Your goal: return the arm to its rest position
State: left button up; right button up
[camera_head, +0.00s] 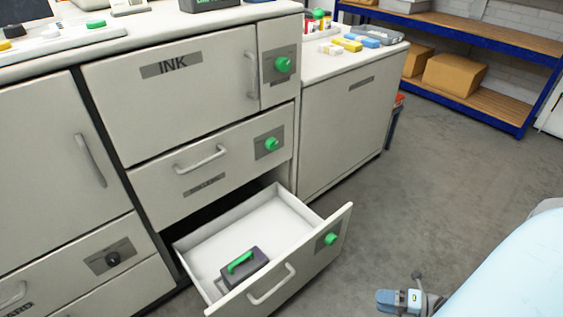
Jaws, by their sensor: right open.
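My right arm (515,272) comes in at the lower right corner, pale blue. Its gripper (398,300) is at the bottom edge, partly cut off, open and with nothing seen in it. It is over the grey floor, to the right of the open drawer (330,243) and apart from it. My left gripper is not in view.
The open bottom drawer juts out from the cabinet (130,105); a dark box with a green handle (244,267) lies inside. A low cabinet (345,115) stands behind. Blue shelving (480,93) with cardboard boxes is at the back right. The floor between (450,180) is clear.

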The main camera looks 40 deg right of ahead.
jog(key=w+a+r+m+t, duration=0.2)
jog(key=w+a+r+m, duration=0.5)
jog(key=w+a+r, duration=0.65)
jog(key=a+r+m+y, duration=0.1)
jog(key=a+r+m, duration=0.5)
jog(key=a+r, duration=0.4)
jog(key=a+r+m+t, duration=0.3)
jog(key=a+r+m, duration=0.6)
jog(key=a+r, duration=0.3)
pick_arm(q)
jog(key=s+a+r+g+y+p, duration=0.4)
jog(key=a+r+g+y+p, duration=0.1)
jog(key=p, duration=3.2)
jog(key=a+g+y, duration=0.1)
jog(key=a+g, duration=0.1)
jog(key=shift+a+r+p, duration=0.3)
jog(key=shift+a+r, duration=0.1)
pick_arm(e)
jog(key=s+d+r+g+h, duration=0.3)
jog(key=d+r+g+h, duration=0.3)
jog(key=d, duration=0.3)
jog(key=shift+r+m, duration=0.3)
jog(key=shift+r, duration=0.3)
